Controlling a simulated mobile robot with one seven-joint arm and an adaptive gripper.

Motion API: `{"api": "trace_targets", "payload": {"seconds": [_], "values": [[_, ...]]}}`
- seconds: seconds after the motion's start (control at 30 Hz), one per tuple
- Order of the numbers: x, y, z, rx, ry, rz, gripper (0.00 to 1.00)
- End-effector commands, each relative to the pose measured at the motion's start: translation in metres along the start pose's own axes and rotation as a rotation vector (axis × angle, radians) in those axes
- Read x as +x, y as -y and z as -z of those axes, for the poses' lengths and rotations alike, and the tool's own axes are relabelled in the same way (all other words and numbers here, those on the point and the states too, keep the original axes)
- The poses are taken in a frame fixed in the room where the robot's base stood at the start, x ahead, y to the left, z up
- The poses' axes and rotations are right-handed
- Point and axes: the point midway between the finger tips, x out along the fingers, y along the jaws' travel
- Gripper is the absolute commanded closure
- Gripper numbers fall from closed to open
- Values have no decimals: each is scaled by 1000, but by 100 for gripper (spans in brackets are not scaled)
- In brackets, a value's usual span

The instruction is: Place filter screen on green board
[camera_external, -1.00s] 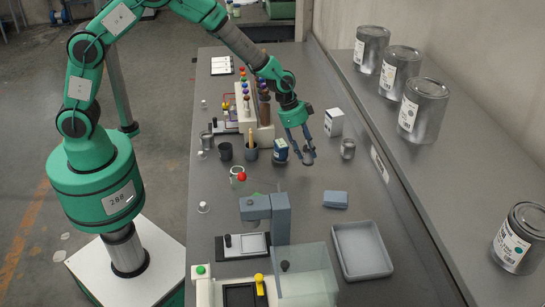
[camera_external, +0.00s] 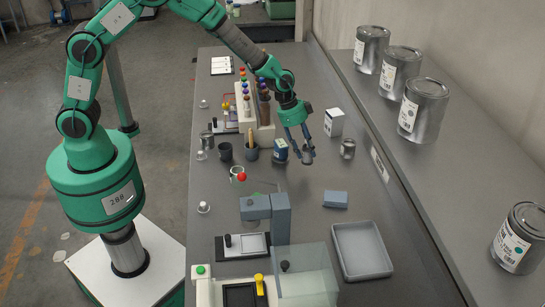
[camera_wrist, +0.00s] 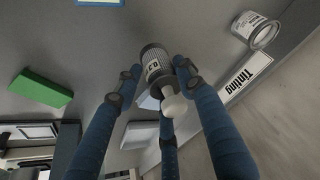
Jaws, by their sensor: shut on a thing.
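The filter screen (camera_wrist: 155,62) appears to be the small grey ribbed cylinder with a marked white label and a pale round knob. It sits between the blue fingers of my gripper (camera_wrist: 155,85), which are shut on it, above the bench. In the outside view my gripper (camera_external: 306,155) holds this small grey thing; its details are too small to read there. The green board (camera_wrist: 42,91) lies flat on the bench at the left of the wrist view, apart from my gripper. In the outside view only a sliver of green shows behind the grey stand.
The grey stand (camera_external: 281,222) rises between my gripper and the near bench end. A blue-grey block (camera_external: 335,199) and a grey tray (camera_external: 361,250) lie on the right.

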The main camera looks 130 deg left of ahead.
Motion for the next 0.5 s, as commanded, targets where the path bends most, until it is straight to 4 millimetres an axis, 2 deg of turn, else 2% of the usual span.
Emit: {"api": "trace_targets", "payload": {"seconds": [0.5], "values": [[-64,-1,25,7,0,-1,94]]}}
